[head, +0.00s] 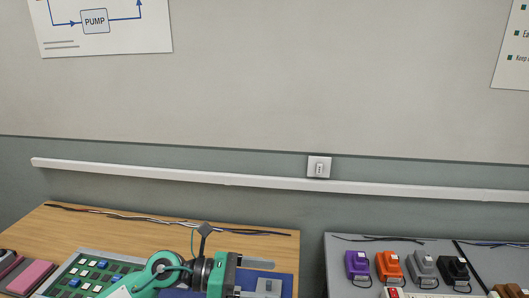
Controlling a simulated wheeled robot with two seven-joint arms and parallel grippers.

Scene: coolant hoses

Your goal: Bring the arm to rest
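My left arm comes in at the bottom left, teal with dark joints. Its gripper (256,279) points right, low over the table at the bottom edge of the head view. One finger shows at the top of the gripper and a gap lies below it, so it looks open. The lower part is cut off by the picture edge. I see nothing held between the fingers. My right gripper is not in view.
A wooden table (150,232) carries a green board with small keys (88,272), a pink block (30,276) and a blue mat (283,281). A grey table (339,255) at right holds purple (358,264), orange (390,265), grey (423,266) and black (454,269) connectors. The wall stands behind.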

